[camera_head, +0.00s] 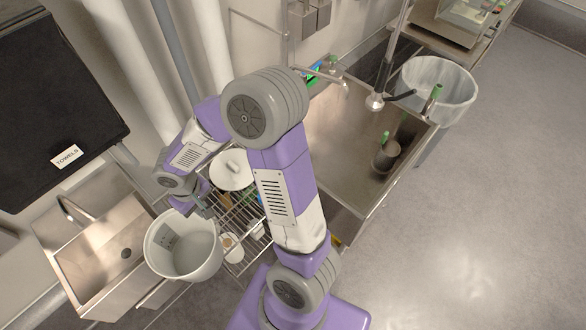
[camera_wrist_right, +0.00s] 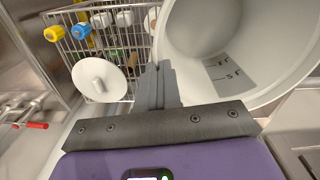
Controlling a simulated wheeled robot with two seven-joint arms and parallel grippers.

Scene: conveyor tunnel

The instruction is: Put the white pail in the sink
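The white pail (camera_head: 184,248) is upright with its mouth facing up, between the small steel sink (camera_head: 90,255) and the wire rack. It overlaps the sink's right edge in the head view. My right gripper (camera_head: 203,208) is at the pail's far rim. In the right wrist view, the fingers (camera_wrist_right: 160,85) are close together on the wall of the pail (camera_wrist_right: 285,45), with measuring marks showing inside. The pail's underside is hidden, so I cannot tell whether it touches anything. A larger steel sink (camera_head: 338,135) lies to the right. My left gripper is out of view.
The wire rack (camera_head: 240,215) holds a round white lid (camera_head: 231,169) and several small items. A black towel dispenser (camera_head: 50,105) hangs above the small sink, which has a faucet (camera_head: 78,208). A lined bin (camera_head: 440,88) stands beyond the large sink. Floor at right is clear.

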